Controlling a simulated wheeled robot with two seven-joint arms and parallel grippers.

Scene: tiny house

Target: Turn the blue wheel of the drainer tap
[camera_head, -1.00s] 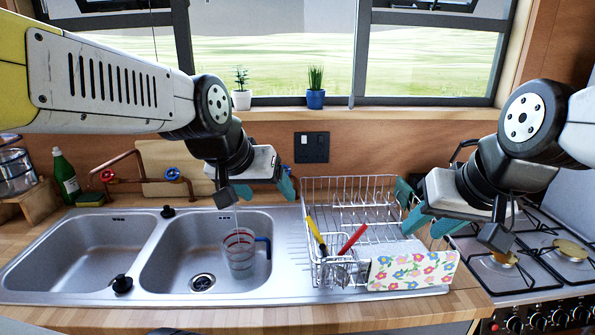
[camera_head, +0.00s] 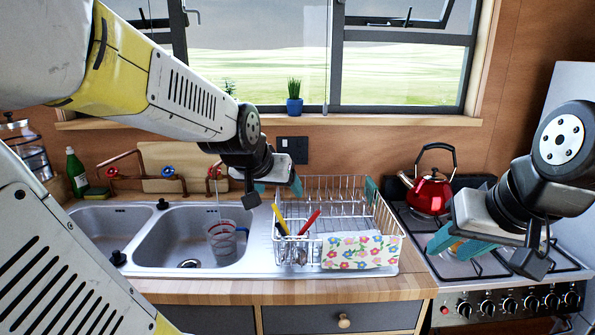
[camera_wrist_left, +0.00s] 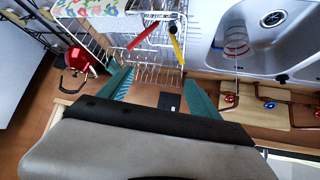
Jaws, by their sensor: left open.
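A blue wheel (camera_head: 168,172) sits on the copper pipework behind the sink, between a left red wheel (camera_head: 112,172) and a right red wheel (camera_head: 215,171). The blue wheel also shows in the left wrist view (camera_wrist_left: 269,105), to the right of my fingers. My left gripper (camera_head: 278,187) is open and empty, right of the wheels and over the back left of the drainer rack (camera_head: 340,221). In the wrist view its fingers (camera_wrist_left: 160,95) are spread. My right gripper (camera_head: 457,244) is open and empty above the stove, far from the wheels.
A measuring cup (camera_head: 222,241) stands in the right sink basin (camera_head: 165,235). A red kettle (camera_head: 430,192) stands on the stove. A green bottle (camera_head: 76,173) is at far left.

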